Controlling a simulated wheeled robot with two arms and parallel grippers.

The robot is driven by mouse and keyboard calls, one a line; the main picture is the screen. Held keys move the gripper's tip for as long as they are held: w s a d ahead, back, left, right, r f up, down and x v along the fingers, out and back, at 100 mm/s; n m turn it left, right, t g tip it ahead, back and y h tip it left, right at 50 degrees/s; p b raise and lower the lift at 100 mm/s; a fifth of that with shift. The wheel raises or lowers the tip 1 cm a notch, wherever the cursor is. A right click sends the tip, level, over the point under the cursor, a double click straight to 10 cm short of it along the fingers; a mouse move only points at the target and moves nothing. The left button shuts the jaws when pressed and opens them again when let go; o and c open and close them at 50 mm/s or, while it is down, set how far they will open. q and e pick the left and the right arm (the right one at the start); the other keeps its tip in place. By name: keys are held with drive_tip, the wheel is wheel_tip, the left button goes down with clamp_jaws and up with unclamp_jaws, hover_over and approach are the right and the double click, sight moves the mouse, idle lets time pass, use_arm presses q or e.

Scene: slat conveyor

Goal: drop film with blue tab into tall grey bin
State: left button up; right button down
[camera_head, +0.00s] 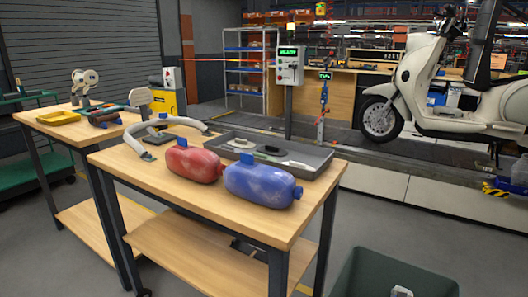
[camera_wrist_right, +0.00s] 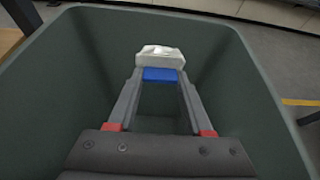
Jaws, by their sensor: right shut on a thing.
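My right gripper (camera_wrist_right: 160,77) is shut on the blue tab of a small whitish film bundle (camera_wrist_right: 160,55), in the right wrist view. The bundle sticks out beyond the fingertips. The gripper is over the mouth of the tall grey bin (camera_wrist_right: 250,85), with bin walls on both sides and beyond; I cannot tell how deep it reaches. The bin looks dark greenish grey, and in the head view its rim (camera_head: 372,262) shows at the bottom right. A pale piece, apparently the film, shows against the bin's inside there (camera_head: 401,291). My left gripper is not in view.
A wooden table (camera_head: 165,195) left of the bin bears a red bundle (camera_head: 195,165) and a blue bundle (camera_head: 262,187), each with a blue tab, a grey tray (camera_head: 318,160) and a curved grey hose (camera_head: 133,140). A cream scooter (camera_head: 420,70) stands behind.

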drive_tip(key=shift+c, duration=1.2)
unclamp_jaws()
drive_tip(key=shift+s+r, duration=0.1)
drive_tip(key=p+v, duration=0.4)
drive_tip(key=v, duration=1.3)
drive_tip(key=shift+s+a, duration=0.1)
